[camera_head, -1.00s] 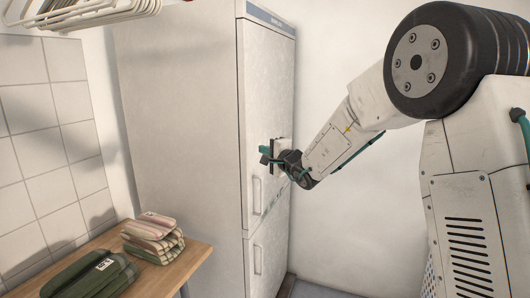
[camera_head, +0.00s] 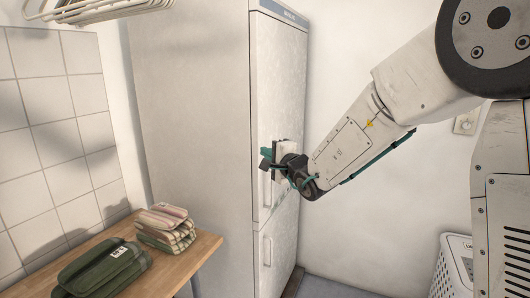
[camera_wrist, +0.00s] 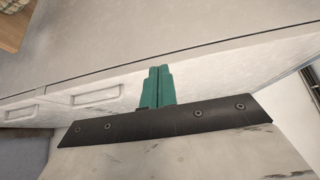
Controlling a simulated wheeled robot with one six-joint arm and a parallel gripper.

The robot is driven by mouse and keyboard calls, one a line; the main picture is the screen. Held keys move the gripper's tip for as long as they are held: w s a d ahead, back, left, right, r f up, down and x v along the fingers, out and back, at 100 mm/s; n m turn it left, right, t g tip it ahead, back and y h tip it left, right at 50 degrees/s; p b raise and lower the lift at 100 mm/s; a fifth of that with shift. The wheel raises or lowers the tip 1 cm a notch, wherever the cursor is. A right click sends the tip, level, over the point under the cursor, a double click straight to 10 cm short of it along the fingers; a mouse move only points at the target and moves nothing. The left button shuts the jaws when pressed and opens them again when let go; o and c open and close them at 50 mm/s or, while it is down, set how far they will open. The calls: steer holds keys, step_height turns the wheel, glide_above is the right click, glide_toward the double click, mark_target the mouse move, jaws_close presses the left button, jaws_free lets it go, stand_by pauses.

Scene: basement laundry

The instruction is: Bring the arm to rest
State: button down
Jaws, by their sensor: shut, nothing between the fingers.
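My gripper (camera_head: 266,159) is in front of the upper door of a tall white fridge (camera_head: 195,130) in the head view, with my arm reaching in from the right. In the wrist view my gripper's green fingers (camera_wrist: 157,86) are together, with nothing between them. They point toward the fridge's door edge; I cannot tell whether they touch it. The fridge's upper and lower doors both look closed. Part of the upper door is hidden behind my gripper.
A wooden table (camera_head: 205,246) at lower left bears a folded striped cloth stack (camera_head: 165,225) and a green folded bundle (camera_head: 100,268). White hangers (camera_head: 95,10) hang at upper left.

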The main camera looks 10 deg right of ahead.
steer(key=s+a+f+n+g+y, duration=0.1)
steer(key=s+a+n+g+y, duration=0.55)
steer(key=s, duration=0.45)
steer(key=s+a+f+n+g, duration=0.15)
steer(key=s+n+g, duration=0.4)
steer(key=s, duration=0.75)
steer(key=s+d+f+g+h, duration=0.2)
steer(key=s+d+g+h, duration=0.15)
steer(key=s, duration=0.25)
steer(key=s+d+f+g+h, duration=0.2)
steer(key=s+d, duration=0.2)
steer(key=s, duration=0.2)
steer(key=s+d+t+h, duration=0.1)
steer(key=s+d+h, duration=0.3)
steer(key=d, duration=0.3)
steer(key=s+d+r+n+t+h, duration=0.1)
steer(key=s+d+h, duration=0.3)
steer(key=s+d, duration=0.2)
steer(key=shift+d+r+n, duration=0.2)
steer(key=shift+d+n, duration=0.1)
steer(key=shift+d, duration=0.6)
